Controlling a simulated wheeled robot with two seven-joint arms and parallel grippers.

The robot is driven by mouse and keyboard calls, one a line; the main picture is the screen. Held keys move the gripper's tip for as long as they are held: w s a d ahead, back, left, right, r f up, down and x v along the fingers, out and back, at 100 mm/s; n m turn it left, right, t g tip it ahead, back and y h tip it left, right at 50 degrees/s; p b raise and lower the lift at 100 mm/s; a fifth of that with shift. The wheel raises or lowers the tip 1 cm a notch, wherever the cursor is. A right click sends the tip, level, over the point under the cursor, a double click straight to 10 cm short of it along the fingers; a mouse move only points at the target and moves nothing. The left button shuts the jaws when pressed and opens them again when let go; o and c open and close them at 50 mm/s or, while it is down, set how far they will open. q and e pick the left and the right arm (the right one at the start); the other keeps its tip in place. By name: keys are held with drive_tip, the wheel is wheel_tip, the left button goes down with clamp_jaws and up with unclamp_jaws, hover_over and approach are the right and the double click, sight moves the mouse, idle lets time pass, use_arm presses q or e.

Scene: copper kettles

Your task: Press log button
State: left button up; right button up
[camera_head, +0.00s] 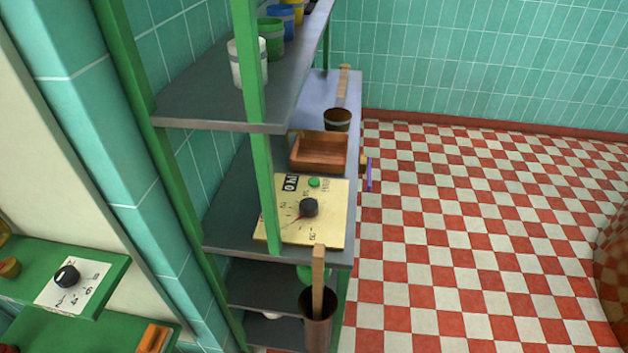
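A cream-yellow panel (325,230) lies on the middle shelf of a green-framed rack. It carries a black knob (309,207) with a red pointer line, a small dark display with white characters (291,183), and a round green button (314,183) beside the display. The small print near the green button is too small to read, so I cannot tell for certain whether it is the log button. A green rack post (262,150) crosses in front of the panel's left part. Neither of my grippers is in view.
A wooden tray (318,152) sits behind the panel, with a dark pot (338,119) beyond it. Colored cups (271,38) stand on the upper shelf. A brown container (317,320) with a wooden bar is at the front.

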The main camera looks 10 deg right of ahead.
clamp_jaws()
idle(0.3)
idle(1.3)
